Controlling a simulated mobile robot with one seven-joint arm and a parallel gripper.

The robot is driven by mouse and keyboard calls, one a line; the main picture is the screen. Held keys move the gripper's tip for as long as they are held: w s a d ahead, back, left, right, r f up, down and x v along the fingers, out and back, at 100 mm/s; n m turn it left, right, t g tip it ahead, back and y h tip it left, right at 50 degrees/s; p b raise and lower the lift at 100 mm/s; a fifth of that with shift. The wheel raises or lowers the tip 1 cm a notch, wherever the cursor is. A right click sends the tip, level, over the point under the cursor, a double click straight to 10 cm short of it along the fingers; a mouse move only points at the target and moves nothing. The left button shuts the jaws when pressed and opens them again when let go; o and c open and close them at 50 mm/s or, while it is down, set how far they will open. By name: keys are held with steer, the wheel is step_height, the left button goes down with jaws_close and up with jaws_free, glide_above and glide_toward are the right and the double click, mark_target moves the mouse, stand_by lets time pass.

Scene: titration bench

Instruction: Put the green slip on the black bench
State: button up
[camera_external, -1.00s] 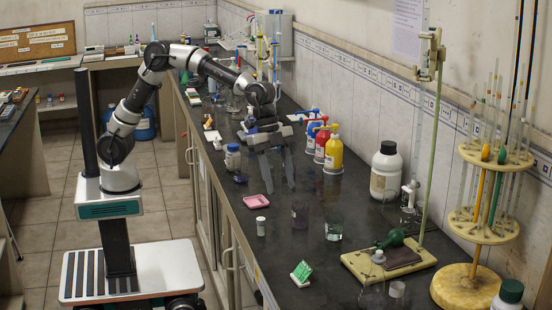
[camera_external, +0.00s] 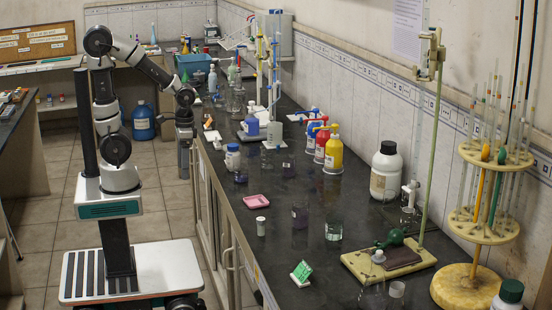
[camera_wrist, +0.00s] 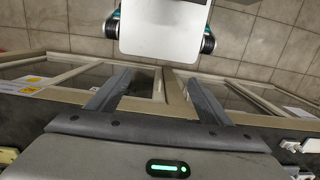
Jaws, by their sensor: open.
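A small green piece, which looks like the green slip (camera_external: 304,270), sits tilted on a small white block near the front edge of the black bench (camera_external: 340,265). My gripper (camera_external: 185,165) hangs pointing down beside the bench's left edge, far behind the green piece. In the wrist view my gripper (camera_wrist: 158,95) has its two fingers wide apart with nothing between them. Cabinet doors and the floor show beyond them. The green piece is not visible in the wrist view.
A pink tray (camera_external: 258,201) and a white-capped vial (camera_external: 261,226) stand near the left edge. Glass beakers (camera_external: 333,230) stand mid-bench. A burette stand base (camera_external: 388,262) and a round pipette rack (camera_external: 466,287) are at right. Bare bench lies around the green piece.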

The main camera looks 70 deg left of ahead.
step_height(320, 180, up, 13)
steer(key=a+m+y, duration=0.2)
steer(key=a+y, duration=0.1)
steer(key=y, duration=0.2)
steer(key=w+d+f+m+t+y+b, duration=0.35)
steer(key=w+d+m, duration=0.75)
steer(key=w+d, duration=0.55)
steer(key=m+t+h+b, duration=0.3)
steer(key=m+t+h, duration=0.6)
steer(key=m, duration=1.3)
glide_toward(301, 274)
steer(key=w+f+t+y+b, duration=0.1)
steer(key=w+d+f+t+y+b, duration=0.1)
steer(key=shift+d+f, duration=0.35)
steer(key=shift+a+b+x, duration=0.15)
steer(key=shift+b+x, duration=0.3)
steer(key=shift+x, duration=0.9)
steer(key=shift+a+b+x, duration=0.15)
steer(key=shift+b+x, duration=0.25)
steer(key=shift+x, duration=0.95)
steer(key=shift+s, duration=0.1)
steer(key=c, duration=1.2)
